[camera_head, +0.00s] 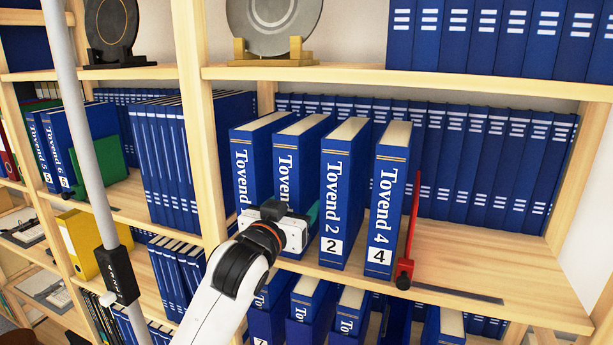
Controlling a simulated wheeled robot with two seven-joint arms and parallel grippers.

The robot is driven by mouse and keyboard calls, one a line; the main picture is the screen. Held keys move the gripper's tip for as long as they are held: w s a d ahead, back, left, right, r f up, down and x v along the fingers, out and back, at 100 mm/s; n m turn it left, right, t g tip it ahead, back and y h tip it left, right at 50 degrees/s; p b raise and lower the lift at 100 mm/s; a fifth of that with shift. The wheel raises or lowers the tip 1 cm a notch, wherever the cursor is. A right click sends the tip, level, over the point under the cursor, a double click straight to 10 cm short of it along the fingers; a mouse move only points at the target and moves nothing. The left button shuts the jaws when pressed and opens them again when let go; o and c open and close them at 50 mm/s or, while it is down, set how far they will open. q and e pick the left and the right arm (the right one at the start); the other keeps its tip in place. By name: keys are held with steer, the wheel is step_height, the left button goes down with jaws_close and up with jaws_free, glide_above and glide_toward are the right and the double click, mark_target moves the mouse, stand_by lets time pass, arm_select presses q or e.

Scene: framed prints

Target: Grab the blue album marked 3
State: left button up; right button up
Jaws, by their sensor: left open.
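Several thick blue albums stand upright on the middle shelf (480,275). The album marked 2 (336,190) and the album marked 4 (388,205) show their number labels. Left of them stand two more blue albums, a far left one (246,165) and a second one (290,160); their number labels are hidden behind my left gripper, so I cannot tell which is 3. My left gripper (293,215) is open, low in front of the second album. A teal finger shows between that album and the album marked 2; the other finger is mostly hidden. My right gripper is out of view.
A red bookend (411,235) stands just right of the album marked 4, with bare shelf beyond it. A row of blue albums (500,150) lines the back. A wooden upright (196,110) rises at left. More albums (310,300) stand on the shelf below.

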arm_select(q)
steer(key=x, duration=0.2)
steer(key=shift+w+d, duration=0.1)
steer(key=shift+w, duration=0.1)
steer(key=c, duration=1.4)
steer(key=shift+r, duration=0.1)
jaws_close()
